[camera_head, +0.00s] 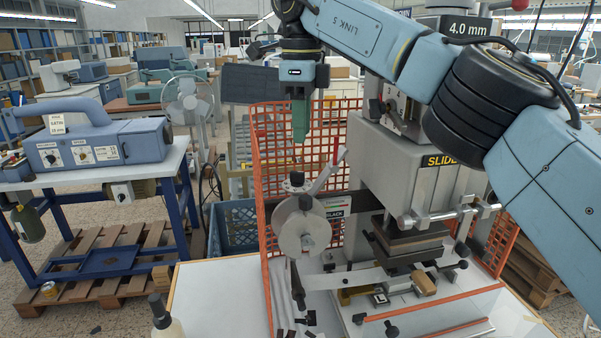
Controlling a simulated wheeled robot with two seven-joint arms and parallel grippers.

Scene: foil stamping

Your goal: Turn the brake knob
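A foil stamping machine (385,165) stands on the white table, with a round grey foil reel (300,228) at its left side. A small dark upright knob (298,166) sits above the reel on a light round collar; I take it for the brake knob, but no label on it is readable. My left gripper is not in view.
An orange mesh guard (262,180) stands close behind and left of the reel. A stamping head (410,238) and horizontal bar are to the right. A bottle (163,318) stands at the table's front left. The table left of the reel is mostly clear.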

